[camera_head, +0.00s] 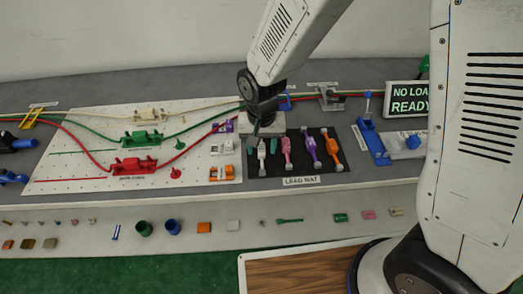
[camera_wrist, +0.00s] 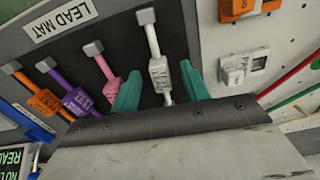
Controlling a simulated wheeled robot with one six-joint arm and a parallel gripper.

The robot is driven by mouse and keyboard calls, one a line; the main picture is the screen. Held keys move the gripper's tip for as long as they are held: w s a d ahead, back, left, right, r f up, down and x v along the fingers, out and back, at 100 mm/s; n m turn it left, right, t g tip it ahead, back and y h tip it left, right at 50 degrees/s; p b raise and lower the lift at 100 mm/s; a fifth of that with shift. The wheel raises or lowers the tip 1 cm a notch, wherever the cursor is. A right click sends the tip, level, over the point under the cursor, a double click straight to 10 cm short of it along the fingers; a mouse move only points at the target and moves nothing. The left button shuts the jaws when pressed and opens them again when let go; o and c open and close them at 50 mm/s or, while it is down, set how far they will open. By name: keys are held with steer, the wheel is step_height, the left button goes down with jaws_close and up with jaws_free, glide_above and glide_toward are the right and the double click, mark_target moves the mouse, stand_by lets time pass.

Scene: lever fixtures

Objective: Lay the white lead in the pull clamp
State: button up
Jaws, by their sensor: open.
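The white lead (camera_head: 262,158) lies on the black lead mat (camera_head: 318,170), leftmost in its row. My gripper (camera_head: 263,146) is open above it. In the wrist view, the white lead (camera_wrist: 153,40) runs between my two teal fingers (camera_wrist: 160,83), with a gap on each side. I cannot tell which fixture is the pull clamp. A small white fixture (camera_head: 222,147) stands on the white board left of the mat; it also shows in the wrist view (camera_wrist: 236,70), its label too small to read surely. A blue lever fixture (camera_head: 374,142) stands right of the mat.
Pink (camera_head: 287,154), purple (camera_head: 311,150) and orange (camera_head: 332,147) leads lie beside the white one. An orange fixture (camera_head: 221,173) and a purple one (camera_head: 223,125) are on the white board (camera_head: 85,155). Several small parts line the lower front ledge. A sign (camera_head: 408,101) reads READY.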

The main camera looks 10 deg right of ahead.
jaws_close()
stand_by(0.3)
